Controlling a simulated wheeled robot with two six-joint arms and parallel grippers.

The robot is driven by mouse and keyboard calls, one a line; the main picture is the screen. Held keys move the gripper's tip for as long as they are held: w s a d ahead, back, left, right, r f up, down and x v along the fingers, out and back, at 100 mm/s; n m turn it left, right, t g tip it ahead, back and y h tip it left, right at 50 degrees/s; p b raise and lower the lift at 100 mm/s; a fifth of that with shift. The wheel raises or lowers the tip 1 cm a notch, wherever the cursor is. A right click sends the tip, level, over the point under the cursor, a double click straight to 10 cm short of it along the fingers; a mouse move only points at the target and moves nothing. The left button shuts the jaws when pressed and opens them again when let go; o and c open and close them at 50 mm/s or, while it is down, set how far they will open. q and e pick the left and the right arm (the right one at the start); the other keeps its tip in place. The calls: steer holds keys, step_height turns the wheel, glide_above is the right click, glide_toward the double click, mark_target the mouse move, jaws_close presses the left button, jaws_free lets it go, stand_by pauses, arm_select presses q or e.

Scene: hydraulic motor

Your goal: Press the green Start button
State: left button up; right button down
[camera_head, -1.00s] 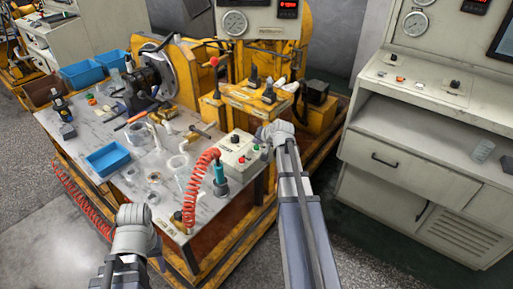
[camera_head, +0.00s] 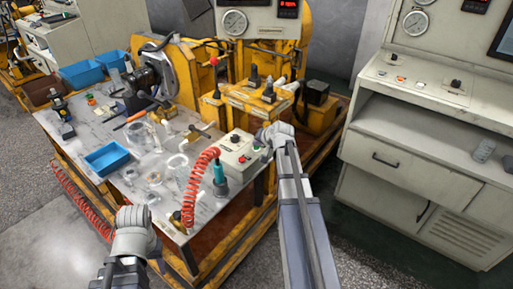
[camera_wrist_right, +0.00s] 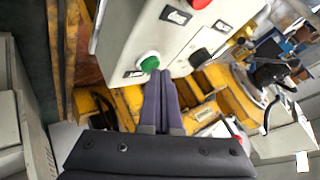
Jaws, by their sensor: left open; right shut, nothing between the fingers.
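The green Start button (camera_wrist_right: 149,64) is a round green cap on the pale control box (camera_wrist_right: 185,35), seen in the right wrist view. In the head view the box (camera_head: 233,158) sits at the bench's right edge, with the green button (camera_head: 256,148) beside my right gripper (camera_head: 265,140). In the wrist view my right gripper (camera_wrist_right: 160,73) is shut and empty, its fingertips just below and right of the button. I cannot tell whether they touch it. My left gripper (camera_head: 133,217) is open and empty at the bench's near side; its fingers are mostly hidden.
A red button (camera_wrist_right: 199,2) and a black knob (camera_wrist_right: 200,57) are on the same box. A coiled red hose (camera_head: 192,185) stands close by, left of the box. Loose parts and a blue bin (camera_head: 107,158) lie on the bench. A grey cabinet (camera_head: 430,150) stands at right.

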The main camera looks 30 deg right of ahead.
mark_target(257, 148)
steer(key=shift+f, duration=0.2)
steer(key=shift+r, duration=0.1)
stand_by(0.4)
steer(key=shift+r+p, duration=0.65)
steer(key=shift+r, duration=0.05)
step_height(257, 148, up, 5)
steer(key=p, duration=0.5)
steer(key=shift+r, duration=0.1)
steer(key=shift+s, duration=0.1)
stand_by(0.6)
